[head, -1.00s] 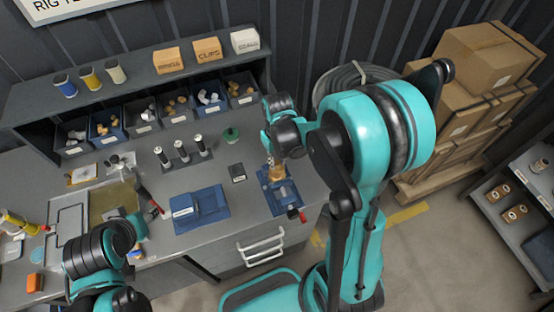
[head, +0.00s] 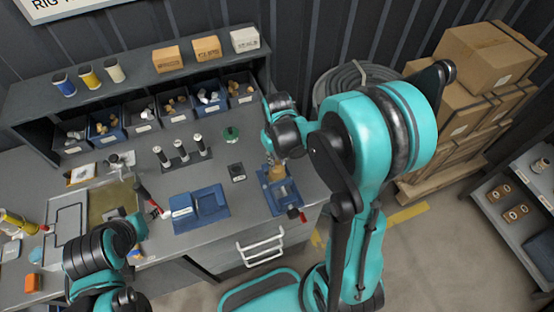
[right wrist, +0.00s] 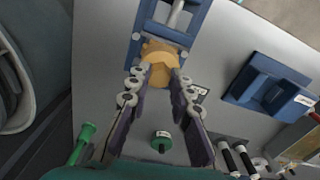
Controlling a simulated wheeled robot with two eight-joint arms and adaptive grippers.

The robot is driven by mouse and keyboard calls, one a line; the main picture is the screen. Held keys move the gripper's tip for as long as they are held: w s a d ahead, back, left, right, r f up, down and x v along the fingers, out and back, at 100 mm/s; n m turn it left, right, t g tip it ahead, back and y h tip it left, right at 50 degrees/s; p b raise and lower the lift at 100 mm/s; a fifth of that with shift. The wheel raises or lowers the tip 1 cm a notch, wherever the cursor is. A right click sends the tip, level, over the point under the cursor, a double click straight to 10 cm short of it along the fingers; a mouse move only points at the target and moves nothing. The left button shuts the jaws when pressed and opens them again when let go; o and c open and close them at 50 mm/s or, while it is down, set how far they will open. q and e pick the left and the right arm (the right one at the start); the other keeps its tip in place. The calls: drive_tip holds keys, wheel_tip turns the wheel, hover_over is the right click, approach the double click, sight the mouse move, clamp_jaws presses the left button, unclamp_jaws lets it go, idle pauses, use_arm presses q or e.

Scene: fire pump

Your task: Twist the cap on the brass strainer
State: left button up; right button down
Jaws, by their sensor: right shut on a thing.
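The brass strainer (head: 277,173) sits in a blue holder (head: 291,193) at the right front of the bench. In the right wrist view, its rounded brass cap (right wrist: 160,73) lies between the fingertips of my right gripper (right wrist: 161,78), which is shut on it. The holder shows behind it in that view (right wrist: 183,38). In the head view, my right gripper (head: 275,158) comes down over the strainer and partly hides it. My left gripper (head: 138,228) is over the bench's left front, small and partly hidden by its arm; its fingers cannot be made out.
A blue tray (head: 212,206) lies left of the holder. A dark square block (head: 237,172), a green round part (head: 231,134) and a rack of several white-topped cylinders (head: 182,160) stand behind. Parts bins (head: 143,120) line the back. Bare bench separates these things.

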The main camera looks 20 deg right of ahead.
drive_tip(key=shift+f+b, duration=0.4)
drive_tip(key=shift+b, duration=0.05)
idle(0.7)
drive_tip(key=m+b, duration=0.1)
drive_tip(key=m, duration=0.3)
drive_tip(key=shift+f, duration=0.1)
drive_tip(key=shift+m, duration=0.6)
drive_tip(key=m, duration=0.3)
drive_tip(key=shift+m+b, duration=0.3)
drive_tip(key=shift+b, duration=0.05)
drive_tip(key=shift+m, duration=0.8)
